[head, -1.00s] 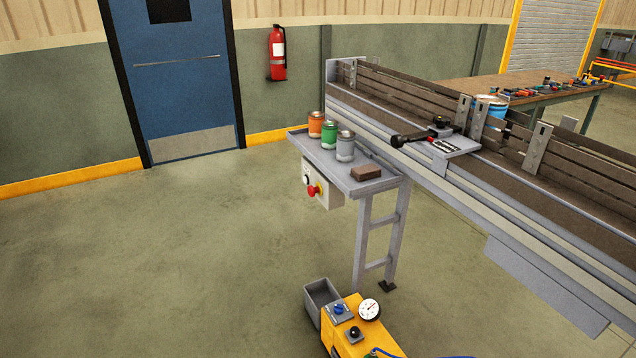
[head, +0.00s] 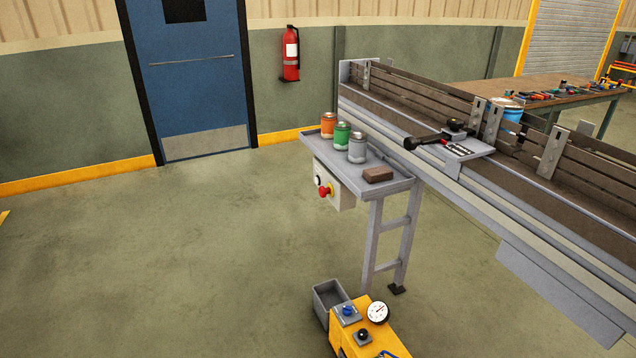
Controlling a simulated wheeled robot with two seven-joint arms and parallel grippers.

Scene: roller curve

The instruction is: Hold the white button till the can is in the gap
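Three cans stand upright in a row on a small grey side shelf (head: 345,176) beside the conveyor: an orange can (head: 328,125), a green can (head: 342,135) and a grey can (head: 357,148). A control box (head: 333,186) hangs under the shelf, with a red knob (head: 326,191) and a small white button (head: 318,180) on its face. The conveyor (head: 440,135) runs from the upper middle to the right edge; I cannot make out which opening is the gap. Neither of my grippers shows in the head view.
A brown block (head: 377,174) lies on the shelf's near end. A yellow machine (head: 372,342) with a gauge and an open grey bin (head: 329,296) stands at the bottom. A workbench (head: 566,92) with tools stands behind the conveyor. The floor at left is clear.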

